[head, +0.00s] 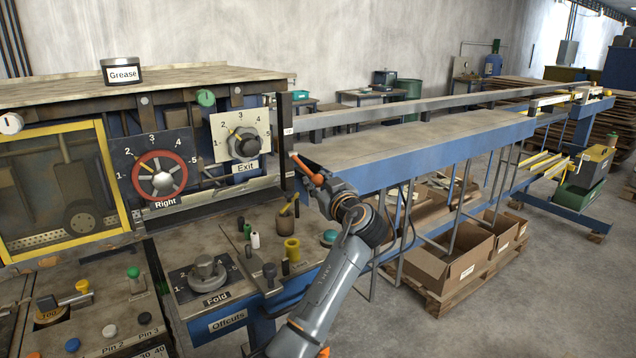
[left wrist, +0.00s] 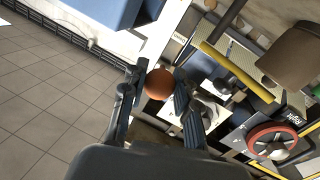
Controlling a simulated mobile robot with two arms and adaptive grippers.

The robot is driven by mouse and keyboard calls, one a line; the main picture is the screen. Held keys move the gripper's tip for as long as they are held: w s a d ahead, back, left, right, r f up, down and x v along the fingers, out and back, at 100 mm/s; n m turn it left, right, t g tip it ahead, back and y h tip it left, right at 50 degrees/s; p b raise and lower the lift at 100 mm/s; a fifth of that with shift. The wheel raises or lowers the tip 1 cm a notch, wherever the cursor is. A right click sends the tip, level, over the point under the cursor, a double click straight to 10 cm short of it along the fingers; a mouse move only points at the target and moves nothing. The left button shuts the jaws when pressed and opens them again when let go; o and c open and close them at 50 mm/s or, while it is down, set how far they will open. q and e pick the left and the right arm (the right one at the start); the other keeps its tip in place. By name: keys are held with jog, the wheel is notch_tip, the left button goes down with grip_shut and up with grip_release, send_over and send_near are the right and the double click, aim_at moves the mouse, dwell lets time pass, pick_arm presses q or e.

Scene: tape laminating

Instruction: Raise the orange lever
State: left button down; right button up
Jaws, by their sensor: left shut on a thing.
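The orange lever (head: 304,167) sticks out beside the dark upright post at the right end of the machine panel, sloping down to the right toward its rounded end. My left gripper (head: 325,188) is at that lower end and shut on it. In the left wrist view the lever's orange ball end (left wrist: 159,84) sits between the two dark fingers of the gripper (left wrist: 158,97). The lever's shaft is hidden behind the ball in that view. My right gripper is in neither view.
The Exit dial (head: 243,145) and the red Right handwheel (head: 159,175) are left of the lever. A Fold knob (head: 204,273) and several small pegs stand on the bench below. A blue conveyor rail (head: 430,148) runs off right, above cardboard boxes (head: 455,262).

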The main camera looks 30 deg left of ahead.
aim_at(311, 172)
pick_arm(q)
jog(key=shift+d+r+h+p, duration=0.1)
jog(key=shift+r+h+p, duration=0.3)
jog(key=shift+r+p, duration=0.25)
notch_tip(311, 172, up, 5)
jog(key=n+g+h+p, duration=0.1)
jog(key=g+h+p, duration=0.1)
jog(key=p, duration=0.3)
jog(key=shift+h, duration=0.6)
jog(key=shift+r+p, duration=0.3)
jog(key=shift+p, duration=0.1)
jog(key=r, duration=0.1)
jog(key=a+r, duration=0.1)
jog(key=r+p, duration=0.1)
jog(key=shift+w+a+r, duration=0.15)
jog(key=shift+w+a, duration=0.1)
jog(key=shift+w, duration=0.05)
jog(key=shift+w+a+r+p, duration=0.15)
jog(key=shift+a+r+p, duration=0.05)
jog(key=shift+a+r, duration=0.2)
jog(key=shift+w+a+r+p, duration=0.15)
jog(key=shift+a+r, duration=0.1)
jog(key=shift+r, duration=0.25)
